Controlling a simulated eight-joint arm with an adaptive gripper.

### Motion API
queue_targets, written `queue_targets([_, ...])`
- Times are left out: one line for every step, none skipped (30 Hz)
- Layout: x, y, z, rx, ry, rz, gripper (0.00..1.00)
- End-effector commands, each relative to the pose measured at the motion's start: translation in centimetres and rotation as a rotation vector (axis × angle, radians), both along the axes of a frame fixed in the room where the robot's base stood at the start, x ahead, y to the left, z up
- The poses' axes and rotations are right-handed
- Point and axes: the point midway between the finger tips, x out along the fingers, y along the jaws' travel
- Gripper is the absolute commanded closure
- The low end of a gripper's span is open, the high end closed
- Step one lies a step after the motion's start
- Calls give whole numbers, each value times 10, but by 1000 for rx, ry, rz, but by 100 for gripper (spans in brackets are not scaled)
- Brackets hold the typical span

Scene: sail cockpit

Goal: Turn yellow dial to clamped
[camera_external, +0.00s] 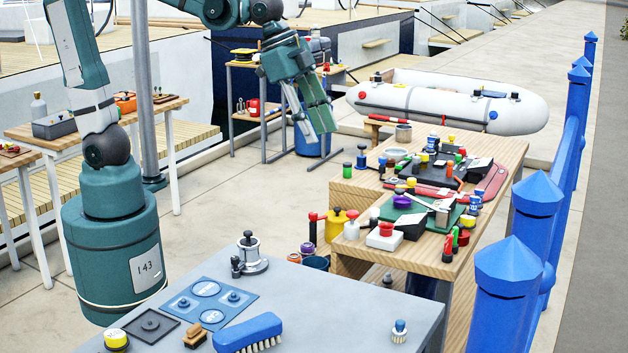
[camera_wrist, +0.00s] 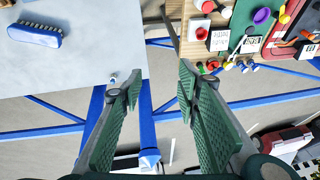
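My gripper (camera_external: 315,118) hangs in the air left of the wooden tables, pointing down, fingers apart and empty. In the wrist view the two green fingers (camera_wrist: 157,88) are spread with floor and a blue railing beyond them. Several yellow round parts are in view, and I cannot tell which is the dial. One yellow-topped knob (camera_external: 116,339) is at the front left of the grey table. Another yellow knob (camera_external: 467,222) is on the wooden table near a green board, and a yellow pot-like part (camera_external: 335,226) stands left of it. No clamped marking is readable.
The grey table (camera_external: 330,305) holds a blue brush (camera_external: 248,332), a blue panel (camera_external: 207,300) and a metal fitting (camera_external: 249,256). The wooden table (camera_external: 505,150) is crowded with knobs and boards. Blue posts (camera_external: 536,215) line the right side. A white inflatable boat (camera_external: 450,100) lies behind.

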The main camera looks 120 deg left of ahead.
Motion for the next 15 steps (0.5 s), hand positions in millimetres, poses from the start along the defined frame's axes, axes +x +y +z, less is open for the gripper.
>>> queue_targets([7,11,1,3,11,0,67])
queue_targets([11,17,1,4,17,0,67])
queue_targets([16,24,1,7,24,-3,67])
queue_targets([19,30,1,9,31,-5,67])
queue_targets([23,36,1,10,37,-6,67])
queue_targets([27,43,0,12,46,-8,67])
queue_targets([30,49,0,14,52,-11,67])
queue_targets([33,55,-1,15,58,-12,67])
queue_targets([37,63,-2,17,66,-14,67])
queue_targets([41,70,-3,18,72,-15,67])
queue_targets([43,75,-3,19,78,-18,67])
queue_targets([48,84,-5,19,87,-20,67])
queue_targets([50,90,-5,21,92,-22,67])
queue_targets([53,96,-6,21,98,-23,67])
queue_targets([57,105,-8,22,106,-26,67])
